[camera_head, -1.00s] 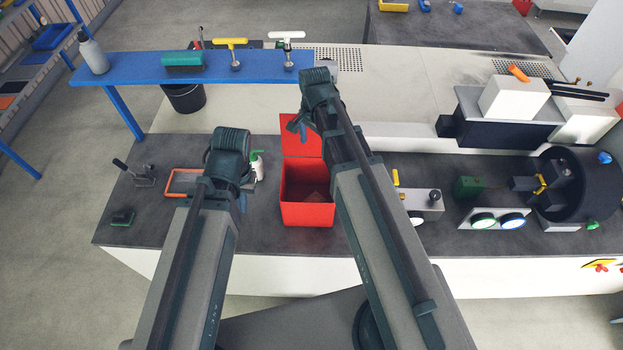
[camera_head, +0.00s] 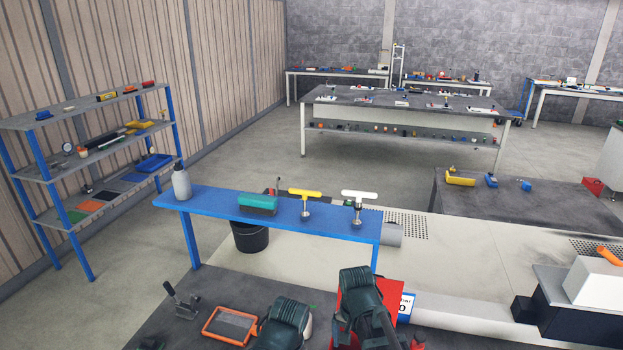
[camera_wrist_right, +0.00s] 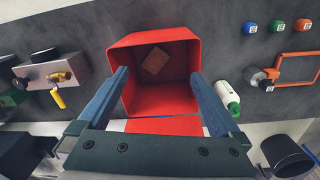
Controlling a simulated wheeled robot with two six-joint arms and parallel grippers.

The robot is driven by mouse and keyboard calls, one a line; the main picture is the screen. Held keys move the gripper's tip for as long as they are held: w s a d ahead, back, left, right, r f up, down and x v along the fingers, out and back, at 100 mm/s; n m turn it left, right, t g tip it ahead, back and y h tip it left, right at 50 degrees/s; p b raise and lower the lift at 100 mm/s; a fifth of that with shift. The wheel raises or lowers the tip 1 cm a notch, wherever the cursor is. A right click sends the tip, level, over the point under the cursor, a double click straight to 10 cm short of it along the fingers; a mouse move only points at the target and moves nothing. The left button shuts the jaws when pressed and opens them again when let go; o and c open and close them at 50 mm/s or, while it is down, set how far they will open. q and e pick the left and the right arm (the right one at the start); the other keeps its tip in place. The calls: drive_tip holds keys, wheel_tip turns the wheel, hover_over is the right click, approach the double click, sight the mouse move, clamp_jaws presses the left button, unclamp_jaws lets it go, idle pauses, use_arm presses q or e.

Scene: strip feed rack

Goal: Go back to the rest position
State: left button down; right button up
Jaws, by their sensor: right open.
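My right gripper (camera_wrist_right: 159,73) is open and empty in the right wrist view. Its two blue fingers are spread apart and frame an open red box (camera_wrist_right: 163,100). A small brown square piece (camera_wrist_right: 156,62) lies inside the box; nothing is between the fingers. In the head view only dark upper parts of both my arms show at the bottom edge, with the red box's raised lid (camera_head: 391,292) behind the right one. My left gripper's fingers do not show in any current view.
A blue raised shelf (camera_head: 220,203) carries a bottle (camera_head: 181,183), a green brush (camera_head: 258,204) and two T-handled tools. An orange-framed tray (camera_head: 229,325) lies on the dark bench. A black bucket (camera_head: 250,238) stands behind the bench.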

use_arm(q)
wheel_tip(320, 180, down, 9)
drive_tip(key=b, duration=0.6)
drive_tip(key=shift+b, duration=0.3)
use_arm(e)
drive_tip(key=s+a+f+n, duration=0.5)
drive_tip(key=s+f+n, duration=0.3)
drive_tip(key=f+n, duration=0.1)
drive_tip(key=shift+s+h, duration=0.3)
drive_tip(key=shift+s, duration=0.05)
use_arm(q)
drive_tip(key=shift+f, duration=0.1)
drive_tip(key=shift+d, duration=0.1)
